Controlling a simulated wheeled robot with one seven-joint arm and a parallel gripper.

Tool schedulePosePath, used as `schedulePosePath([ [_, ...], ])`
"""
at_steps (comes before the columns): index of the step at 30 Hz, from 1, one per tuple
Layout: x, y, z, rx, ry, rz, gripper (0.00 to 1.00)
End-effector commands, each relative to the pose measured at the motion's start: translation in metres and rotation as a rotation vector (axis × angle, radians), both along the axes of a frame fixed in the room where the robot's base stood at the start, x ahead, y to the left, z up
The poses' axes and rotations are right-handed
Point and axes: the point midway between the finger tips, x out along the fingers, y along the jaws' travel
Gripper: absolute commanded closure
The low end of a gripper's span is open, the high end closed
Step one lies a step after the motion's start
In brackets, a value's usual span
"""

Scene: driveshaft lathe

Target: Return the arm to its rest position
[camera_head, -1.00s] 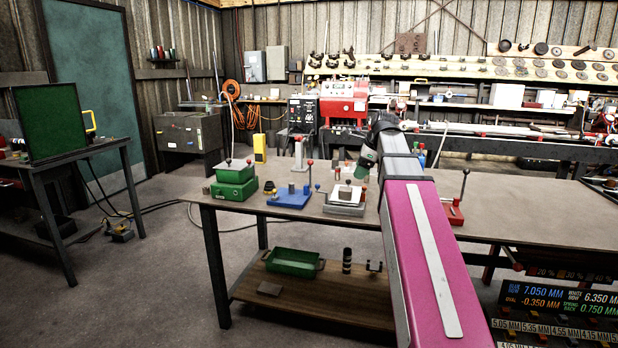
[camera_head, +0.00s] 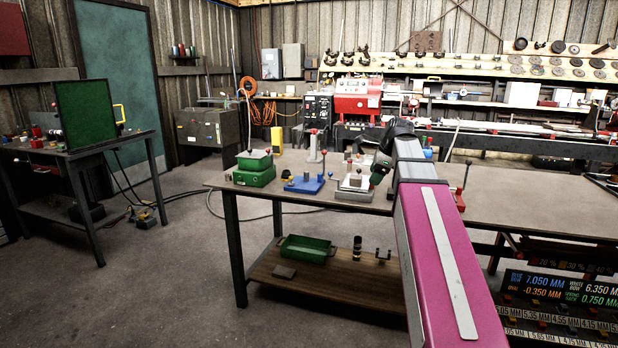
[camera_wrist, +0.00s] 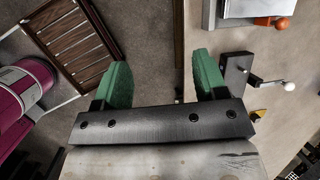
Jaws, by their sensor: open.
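My gripper shows in the wrist view (camera_wrist: 160,85) with its two green fingers spread wide apart and nothing between them. Bare floor and a table edge lie below the gap. In the head view my magenta arm reaches forward over the workbench (camera_head: 520,205). My arm hides part of the bench, and the fingertips are too small to make out in the head view.
A green box (camera_head: 254,170) and a blue fixture (camera_head: 304,184) stand left on the bench. A red-handled fixture (camera_head: 461,197) is close right of my arm. A green tray (camera_head: 305,249) sits on the lower shelf.

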Motion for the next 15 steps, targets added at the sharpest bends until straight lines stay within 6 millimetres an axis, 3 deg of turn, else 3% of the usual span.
schedulePosePath([
  [11,-0.011,0.007,-0.063,-0.089,-0.021,0.192,0.34],
  [15,-0.02,0.011,-0.103,-0.143,-0.03,0.321,0.34],
])
